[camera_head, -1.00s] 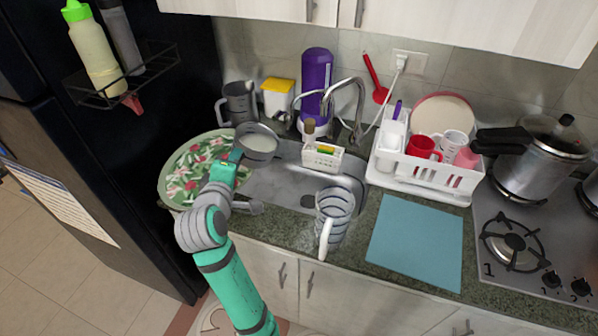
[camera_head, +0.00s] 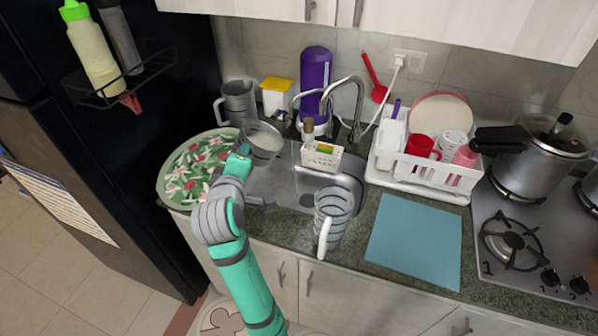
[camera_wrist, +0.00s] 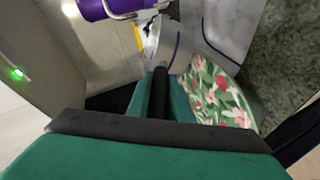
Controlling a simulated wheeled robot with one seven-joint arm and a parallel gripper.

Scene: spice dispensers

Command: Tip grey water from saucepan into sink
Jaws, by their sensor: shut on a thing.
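The saucepan (camera_head: 262,151) is a small grey pan with pale greyish liquid visible inside. It is held above the back left part of the steel sink (camera_head: 278,186), close to the floral tray, and looks about level. My gripper (camera_head: 240,158) is shut on its handle at the pan's near left side. In the wrist view the black handle (camera_wrist: 159,96) runs between my green fingers, and part of the pan (camera_wrist: 176,52) shows beyond it. The pan's inside is hidden in the wrist view.
A floral round tray (camera_head: 192,172) lies left of the sink. The faucet (camera_head: 357,100), a white caddy (camera_head: 322,157) and a purple bottle (camera_head: 316,78) stand behind it. A clear striped jug (camera_head: 331,218) stands at the sink's front right. The dish rack (camera_head: 430,180) is further right.

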